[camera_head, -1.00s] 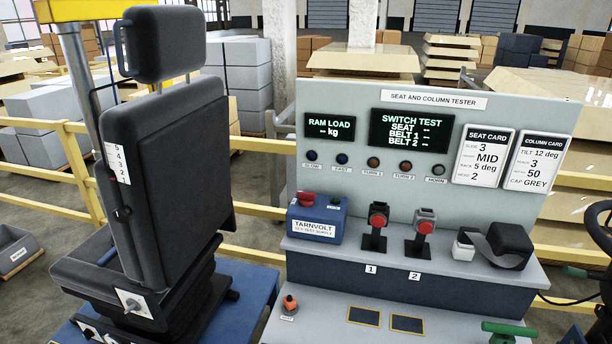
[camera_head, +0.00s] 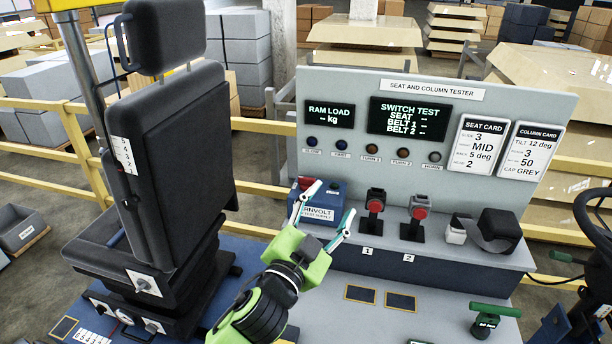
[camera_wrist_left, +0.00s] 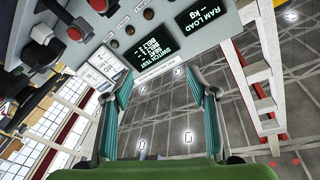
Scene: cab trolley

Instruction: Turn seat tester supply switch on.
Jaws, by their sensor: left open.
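The blue Tarnvolt seat test supply box (camera_head: 332,192) stands at the left end of the tester's shelf in the head view. Its red switch knob (camera_head: 305,183) shows at the top left, partly hidden by a finger. My left gripper (camera_head: 336,197) is open in front of the box, with its fingers crossing the box's face and hiding part of the label. I cannot tell whether it touches the box. In the left wrist view the open fingers (camera_wrist_left: 160,75) have nothing between them. My right gripper is not in view.
The tester panel (camera_head: 440,165) rises behind the box. Two buckles with red buttons, the nearer one on a stand (camera_head: 374,210), are right of it. The black seat (camera_head: 165,150) stands left of my arm. A green handle (camera_head: 495,310) sits at the bench front.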

